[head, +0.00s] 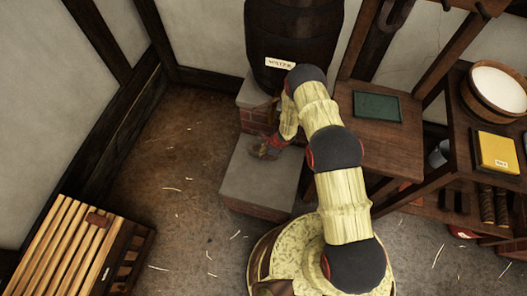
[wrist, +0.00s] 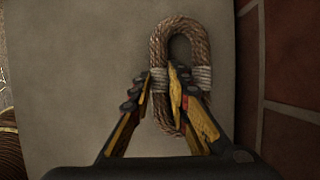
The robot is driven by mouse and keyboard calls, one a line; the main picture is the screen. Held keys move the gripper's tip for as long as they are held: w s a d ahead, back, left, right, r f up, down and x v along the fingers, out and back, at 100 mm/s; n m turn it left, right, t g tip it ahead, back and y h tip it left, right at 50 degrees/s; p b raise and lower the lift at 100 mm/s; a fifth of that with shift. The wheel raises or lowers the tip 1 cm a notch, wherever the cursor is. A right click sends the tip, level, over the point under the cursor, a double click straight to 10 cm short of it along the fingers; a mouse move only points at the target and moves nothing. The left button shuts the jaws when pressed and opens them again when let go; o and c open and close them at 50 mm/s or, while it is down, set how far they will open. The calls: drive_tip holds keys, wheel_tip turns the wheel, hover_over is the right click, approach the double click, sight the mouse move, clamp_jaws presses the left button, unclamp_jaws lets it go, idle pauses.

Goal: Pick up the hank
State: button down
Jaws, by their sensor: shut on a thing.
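The hank is an oval coil of brown rope with pale bindings, and it shows in the wrist view (wrist: 160,42) over a grey slab. My gripper (wrist: 163,75) is shut on the near part of the hank, with one finger to each side of its left strand and the right finger reaching into the loop. In the head view my gripper (head: 265,147) is low over the grey step (head: 262,185). The hank is hard to make out there, hidden by the gripper and arm. I cannot tell whether the hank touches the slab.
A dark barrel (head: 293,35) labelled water stands on a brick plinth behind the step. A wooden table with a green book (head: 377,107) is to the right, beside a shelf with a yellow box (head: 496,153). A slatted bench (head: 75,245) is at lower left. Floor between is clear.

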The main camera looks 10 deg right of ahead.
sight(259, 154)
drive_tip(key=shift+r, duration=0.1)
drive_tip(key=shift+r, duration=0.55)
wheel_tip(259, 154, up, 2)
drive_tip(key=shift+r+p, duration=0.2)
drive_tip(key=shift+p, duration=0.45)
drive_tip(key=s+d+r+p, duration=0.3)
drive_tip(key=s+r, duration=0.6)
drive_tip(key=s, duration=0.4)
drive_tip(key=shift+s+d+r, duration=0.15)
drive_tip(key=shift+d, duration=0.35)
